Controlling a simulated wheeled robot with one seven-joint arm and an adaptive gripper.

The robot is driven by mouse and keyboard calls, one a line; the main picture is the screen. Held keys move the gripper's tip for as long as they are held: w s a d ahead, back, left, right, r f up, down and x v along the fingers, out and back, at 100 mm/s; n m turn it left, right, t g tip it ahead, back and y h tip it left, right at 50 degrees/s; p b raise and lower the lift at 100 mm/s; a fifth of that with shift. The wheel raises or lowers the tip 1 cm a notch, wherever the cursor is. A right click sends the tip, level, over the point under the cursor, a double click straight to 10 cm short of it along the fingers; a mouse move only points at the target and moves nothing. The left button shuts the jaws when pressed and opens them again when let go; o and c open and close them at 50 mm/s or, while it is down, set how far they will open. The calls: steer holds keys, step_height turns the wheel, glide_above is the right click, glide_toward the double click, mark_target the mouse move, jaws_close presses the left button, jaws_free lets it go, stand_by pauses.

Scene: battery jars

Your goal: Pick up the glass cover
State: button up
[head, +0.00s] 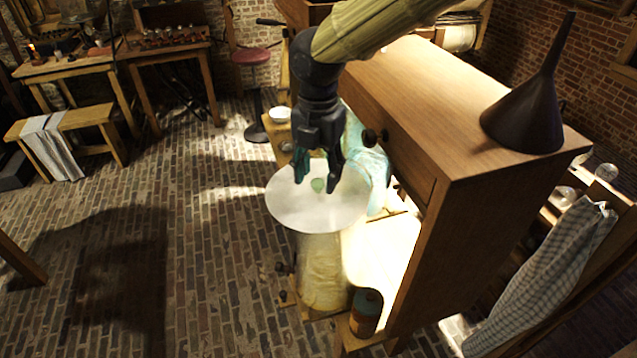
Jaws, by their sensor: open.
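The glass cover (318,213) is a pale, round, flat disc with a small green knob (318,185) near its middle. It appears to lie flat on top of a cloudy yellowish glass jar (323,275). My gripper (315,182) points down over the cover with its dark fingers spread apart. In the picture the knob shows between the fingertips, and nothing is held. I cannot tell whether the fingertips touch the cover or how far above it they are. The gripper hides part of the cover's far edge.
A large wooden cabinet (468,135) stands close on the right, with a dark funnel (527,108) on top. Pale blue glass (367,165) stands behind the cover. A brown jar (366,312) is in front. A white bowl (280,114) sits farther back.

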mark_target(317, 182)
steer(key=shift+s, duration=1.1)
steer(key=shift+w+f, duration=0.15)
steer(key=shift+w, duration=0.15)
steer(key=shift+w+f, duration=0.25)
steer(key=shift+w, duration=0.2)
steer(key=shift+c, duration=1.3)
steer(key=shift+w, duration=0.15)
steer(key=c, duration=0.3)
steer(key=shift+s, duration=0.2)
steer(key=c, duration=0.4)
steer(key=shift+s+r, duration=0.2)
steer(key=shift+s, duration=0.05)
jaws_close()
steer(key=shift+s, duration=0.1)
steer(key=shift+w, duration=0.3)
steer(key=shift+r+b, duration=0.35)
steer(key=shift+r, duration=0.1)
step_height(317, 182, up, 2)
steer(key=shift+s+r+b, duration=0.15)
steer(key=shift+r+b, duration=0.1)
steer(key=shift+b, duration=0.45)
steer(key=s+a+r, duration=0.4)
steer(key=s+a, duration=0.6)
steer(key=s, duration=0.2)
steer(key=shift+s+r+b, duration=0.15)
steer(key=shift+r+b, duration=0.15)
